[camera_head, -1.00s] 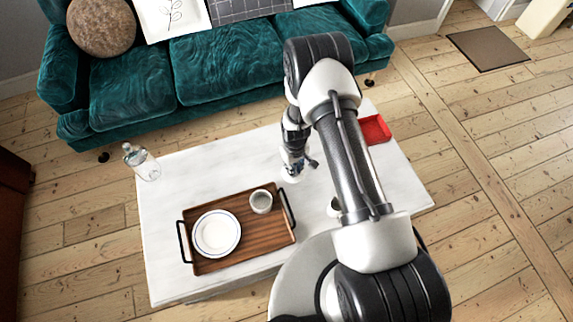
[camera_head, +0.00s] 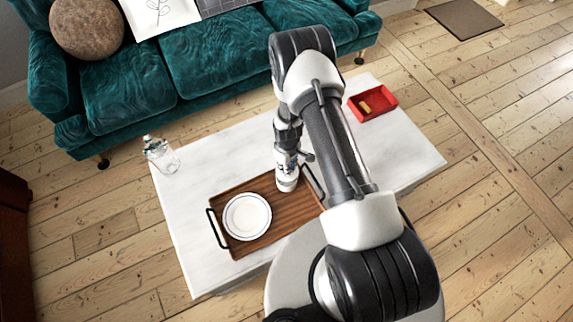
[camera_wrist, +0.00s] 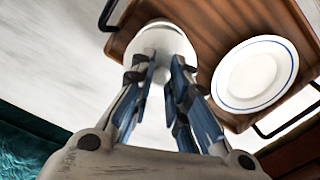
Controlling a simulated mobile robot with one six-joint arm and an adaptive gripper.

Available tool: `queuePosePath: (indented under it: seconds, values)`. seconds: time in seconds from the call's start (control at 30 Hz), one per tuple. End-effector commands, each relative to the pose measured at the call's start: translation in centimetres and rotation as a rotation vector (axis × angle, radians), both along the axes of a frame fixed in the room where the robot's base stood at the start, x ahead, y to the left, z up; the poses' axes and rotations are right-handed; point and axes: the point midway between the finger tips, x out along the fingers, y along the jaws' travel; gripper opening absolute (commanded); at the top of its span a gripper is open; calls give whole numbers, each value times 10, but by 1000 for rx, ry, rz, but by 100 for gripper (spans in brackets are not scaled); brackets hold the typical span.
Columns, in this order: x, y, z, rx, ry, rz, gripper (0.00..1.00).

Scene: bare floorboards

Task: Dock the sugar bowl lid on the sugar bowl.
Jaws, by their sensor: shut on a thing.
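The sugar bowl lid (camera_wrist: 165,38) is a white round disc between my fingertips in the wrist view. My gripper (camera_wrist: 161,66) is shut on it; in the head view my gripper (camera_head: 287,166) points down over the tray's far right part. The white sugar bowl (camera_head: 287,186) stands on the tray directly below, mostly covered by my gripper and the lid. I cannot tell whether the lid touches the bowl's rim.
The wooden tray (camera_head: 268,238) with black handles bears a white blue-rimmed plate (camera_head: 247,217) left of the bowl. A clear glass bottle (camera_head: 161,155) stands at the table's left corner. A red box (camera_head: 372,103) with a yellow item lies at the back right. A teal sofa (camera_head: 215,65) stands behind.

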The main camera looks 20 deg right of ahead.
Motion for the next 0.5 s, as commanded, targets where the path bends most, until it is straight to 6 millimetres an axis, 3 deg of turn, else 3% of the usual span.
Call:
queuePosePath:
  seconds: [0.3,0.5]
  values:
    - [0,0,-36,0,0,0,0]
    - [0,0,-45,0,0,0,0]
